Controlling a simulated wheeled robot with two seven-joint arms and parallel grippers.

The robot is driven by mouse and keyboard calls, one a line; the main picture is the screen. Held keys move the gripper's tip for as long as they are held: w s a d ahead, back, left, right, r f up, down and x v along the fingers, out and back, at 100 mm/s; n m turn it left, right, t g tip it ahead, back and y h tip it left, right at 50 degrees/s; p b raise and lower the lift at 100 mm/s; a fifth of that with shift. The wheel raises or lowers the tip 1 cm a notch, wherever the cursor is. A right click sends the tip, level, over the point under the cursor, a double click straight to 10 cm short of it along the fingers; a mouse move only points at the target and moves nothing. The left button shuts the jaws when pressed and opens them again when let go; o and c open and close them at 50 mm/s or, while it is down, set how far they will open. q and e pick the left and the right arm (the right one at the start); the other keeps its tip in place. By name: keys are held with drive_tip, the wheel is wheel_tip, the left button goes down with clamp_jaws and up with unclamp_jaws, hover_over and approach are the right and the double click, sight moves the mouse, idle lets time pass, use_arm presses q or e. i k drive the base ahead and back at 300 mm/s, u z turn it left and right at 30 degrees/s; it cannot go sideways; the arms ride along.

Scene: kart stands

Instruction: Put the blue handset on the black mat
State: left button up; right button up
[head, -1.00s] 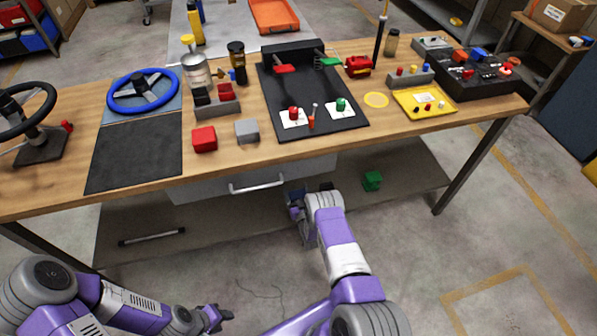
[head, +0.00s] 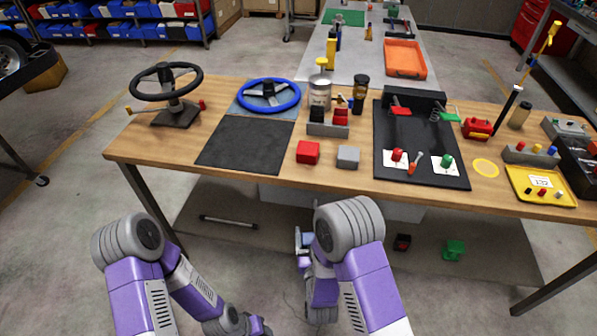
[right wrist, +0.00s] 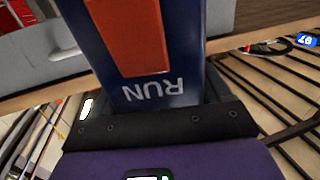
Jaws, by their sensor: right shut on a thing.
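The blue handset (right wrist: 188,50) fills the top middle of the right wrist view, dark blue with an orange-red panel and the word RUN upside down. My right gripper (right wrist: 155,115) is shut on it. In the head view this gripper (head: 303,252) is low in front of the table's front edge, largely hidden by my own arm. The black mat (head: 246,142) lies bare on the table's left part, in front of the blue steering wheel (head: 268,95). My left gripper (head: 258,328) is at the bottom edge of the head view, too cut off to tell its jaws.
A red block (head: 308,152) and a grey block (head: 348,157) stand right of the mat. A black steering wheel (head: 166,82) stands left of it. A black panel (head: 425,172) with switches lies further right. The table's front edge (head: 330,186) lies between my arms and the mat.

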sight(245, 147)
drive_tip(key=u, duration=2.3)
drive_tip(key=i, duration=1.65)
drive_tip(key=z, duration=2.6)
